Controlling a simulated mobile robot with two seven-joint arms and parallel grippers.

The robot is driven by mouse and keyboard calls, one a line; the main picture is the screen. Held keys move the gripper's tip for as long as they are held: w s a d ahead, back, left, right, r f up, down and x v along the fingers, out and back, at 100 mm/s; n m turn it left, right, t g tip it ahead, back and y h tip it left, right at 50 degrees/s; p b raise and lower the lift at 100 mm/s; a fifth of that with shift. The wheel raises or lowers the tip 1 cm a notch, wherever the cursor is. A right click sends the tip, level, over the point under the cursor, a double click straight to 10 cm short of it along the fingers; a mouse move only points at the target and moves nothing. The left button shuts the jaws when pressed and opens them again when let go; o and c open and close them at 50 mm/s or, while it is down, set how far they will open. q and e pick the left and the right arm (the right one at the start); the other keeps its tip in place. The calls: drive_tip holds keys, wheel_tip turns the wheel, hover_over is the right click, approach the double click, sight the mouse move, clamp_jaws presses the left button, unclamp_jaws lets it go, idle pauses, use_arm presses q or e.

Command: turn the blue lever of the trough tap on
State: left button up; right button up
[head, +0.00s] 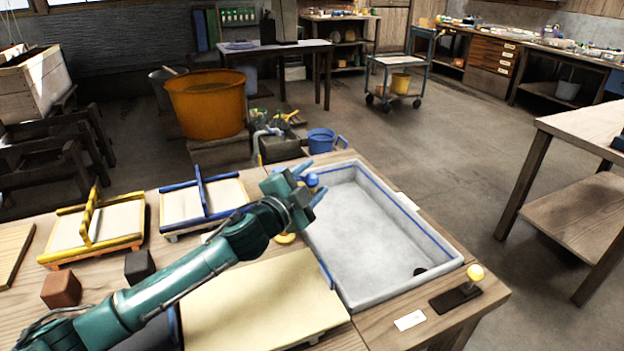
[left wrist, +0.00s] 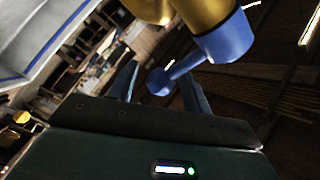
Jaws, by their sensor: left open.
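The blue lever (left wrist: 226,40) sits on the gold-coloured body of the trough tap (left wrist: 213,14) in the left wrist view. Its thin arm slants down-left to a round blue knob (left wrist: 159,82). My left gripper (left wrist: 158,72) is open, and the knob shows between its two blue fingers, apart from the left one; contact with the right one cannot be told. In the head view my left gripper (head: 312,182) is at the far left corner of the grey trough (head: 360,225), and mostly hides the tap and lever. My right gripper is in neither view.
Paper-making moulds with a yellow frame (head: 92,225) and a blue frame (head: 203,200) lie on the bench at left. A cream board (head: 265,305) lies beside the trough. A blue bucket (head: 321,141) stands behind it. The trough's inside looks clear.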

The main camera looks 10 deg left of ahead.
use_arm(q)
drive_tip(key=shift+w+d, duration=0.1)
drive_tip(key=shift+w, duration=0.1)
clamp_jaws()
idle(0.5)
